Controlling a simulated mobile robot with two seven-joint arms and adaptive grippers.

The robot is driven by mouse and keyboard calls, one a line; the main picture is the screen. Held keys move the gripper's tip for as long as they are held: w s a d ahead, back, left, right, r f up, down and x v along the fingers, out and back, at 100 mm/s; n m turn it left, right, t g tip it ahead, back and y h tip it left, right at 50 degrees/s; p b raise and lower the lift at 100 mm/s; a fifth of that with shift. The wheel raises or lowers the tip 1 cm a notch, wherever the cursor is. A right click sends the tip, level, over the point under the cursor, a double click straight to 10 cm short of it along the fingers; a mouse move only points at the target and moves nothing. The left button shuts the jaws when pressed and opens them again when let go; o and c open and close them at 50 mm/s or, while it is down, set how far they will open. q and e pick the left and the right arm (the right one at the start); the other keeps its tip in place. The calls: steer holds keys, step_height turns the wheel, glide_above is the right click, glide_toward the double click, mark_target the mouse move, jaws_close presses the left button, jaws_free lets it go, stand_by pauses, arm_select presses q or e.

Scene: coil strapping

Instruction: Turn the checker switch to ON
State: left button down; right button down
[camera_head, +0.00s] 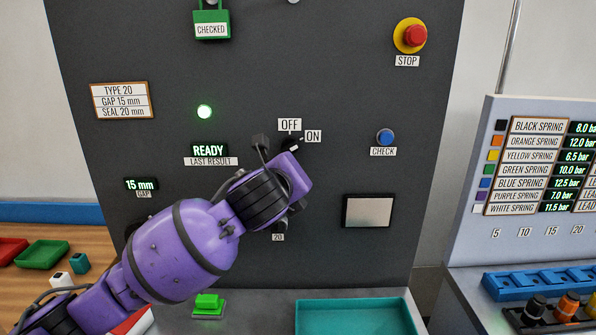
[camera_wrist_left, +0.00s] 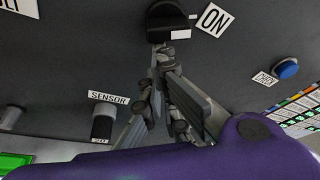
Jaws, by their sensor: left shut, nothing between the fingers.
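The checker switch (camera_head: 293,144) is a dark knob on the grey panel, with an OFF label (camera_head: 290,124) above it and an ON label (camera_head: 313,136) to its right. A white mark shows on the knob, but I cannot tell its exact setting. In the left wrist view the knob (camera_wrist_left: 168,20) is at the top, beside the ON label (camera_wrist_left: 212,18). My left gripper (camera_wrist_left: 160,50) is shut and empty, its tips just below the knob. I cannot tell whether they touch it. My purple wrist hides the fingers in the head view. My right gripper is not in view.
The blue CHECK button (camera_head: 385,137) is right of the switch, with the red STOP button (camera_head: 415,36) above. The SENSOR knob (camera_wrist_left: 102,122) is near my fingers. A green lamp (camera_head: 204,111) is lit above the READY display (camera_head: 209,150). A teal tray (camera_head: 355,317) lies below.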

arm_select(q)
steer(key=shift+a+f+m+y, duration=0.1)
steer(key=shift+a+m+y, duration=0.2)
steer(key=shift+m, duration=0.3)
stand_by(0.4)
